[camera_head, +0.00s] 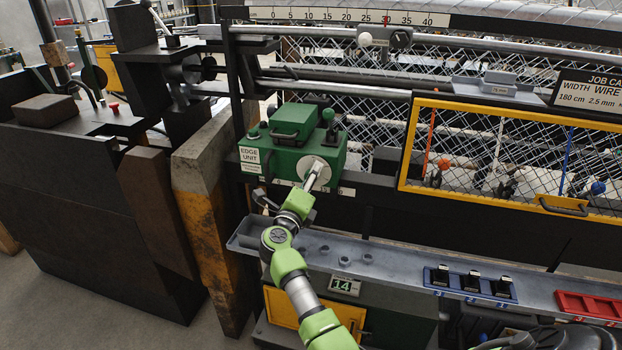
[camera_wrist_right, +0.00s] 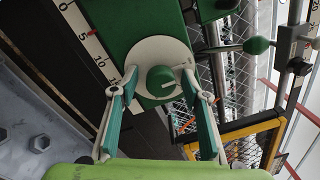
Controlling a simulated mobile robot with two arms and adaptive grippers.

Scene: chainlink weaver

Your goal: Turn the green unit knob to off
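The green edge unit (camera_head: 290,150) sits on the machine's left end, with an "EDGE UNIT" label on its side. Its green knob (camera_wrist_right: 160,82) stands on a round pale dial plate (camera_wrist_right: 145,52); the plate also shows in the head view (camera_head: 318,165). A pale mark shows on the knob; the dial lettering is too small to read. My right gripper (camera_head: 309,188) is in front of the dial and hides the knob in the head view. In the right wrist view, its fingers (camera_wrist_right: 159,96) are spread either side of the knob, with gaps visible. My left gripper is not in view.
A dark lever with a green ball end (camera_wrist_right: 256,46) is beside the unit. A grey tray rail (camera_head: 400,272) with loose nuts runs below, holding a blue tray (camera_head: 455,288) and a red tray (camera_head: 590,306). A yellow-framed mesh guard (camera_head: 408,150) stands to the right.

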